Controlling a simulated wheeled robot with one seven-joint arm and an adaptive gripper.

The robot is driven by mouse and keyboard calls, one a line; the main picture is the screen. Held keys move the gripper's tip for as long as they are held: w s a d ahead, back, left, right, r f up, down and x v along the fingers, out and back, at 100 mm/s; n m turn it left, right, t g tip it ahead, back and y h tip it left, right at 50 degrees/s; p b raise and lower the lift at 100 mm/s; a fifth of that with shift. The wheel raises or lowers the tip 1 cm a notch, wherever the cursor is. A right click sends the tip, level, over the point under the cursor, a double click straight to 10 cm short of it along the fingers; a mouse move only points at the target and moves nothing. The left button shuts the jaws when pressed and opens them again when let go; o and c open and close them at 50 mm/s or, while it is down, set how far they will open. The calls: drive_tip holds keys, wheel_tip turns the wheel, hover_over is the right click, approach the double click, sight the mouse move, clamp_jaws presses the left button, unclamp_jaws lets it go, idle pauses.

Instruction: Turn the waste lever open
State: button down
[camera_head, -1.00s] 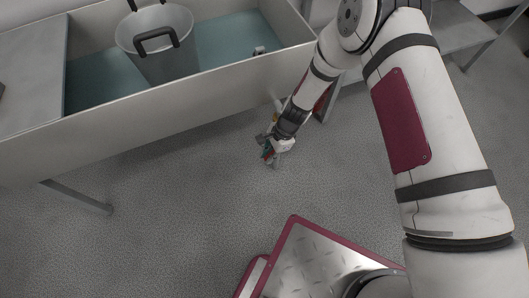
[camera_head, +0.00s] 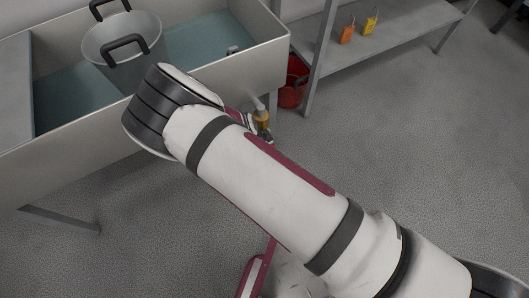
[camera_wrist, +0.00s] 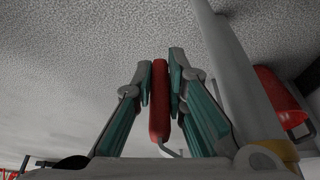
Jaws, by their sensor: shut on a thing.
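The waste lever (camera_wrist: 159,105) is a red-sleeved handle in the middle of the wrist view, with a bent grey rod at its lower end. My gripper (camera_wrist: 161,66) has its teal-padded fingers closed on both sides of the red sleeve. The lever lies beside a pale drain pipe (camera_wrist: 237,65) with a brass-coloured valve body (camera_wrist: 272,150) at the lower right. In the head view the brass valve (camera_head: 262,117) shows below the sink's front right corner. My arm hides most of the gripper and the lever there.
The sink trough (camera_head: 262,62) holds a grey pot (camera_head: 112,47) at upper left. The floor at right is clear.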

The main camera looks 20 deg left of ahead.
drive_tip(key=shift+w+d+t, duration=0.15)
drive_tip(key=shift+w+t, duration=0.15)
idle(0.4)
drive_tip(key=c, duration=1.6)
unclamp_jaws()
drive_tip(key=shift+s, duration=0.1)
drive_tip(key=v, duration=1.2)
drive_tip(key=shift+a, duration=0.2)
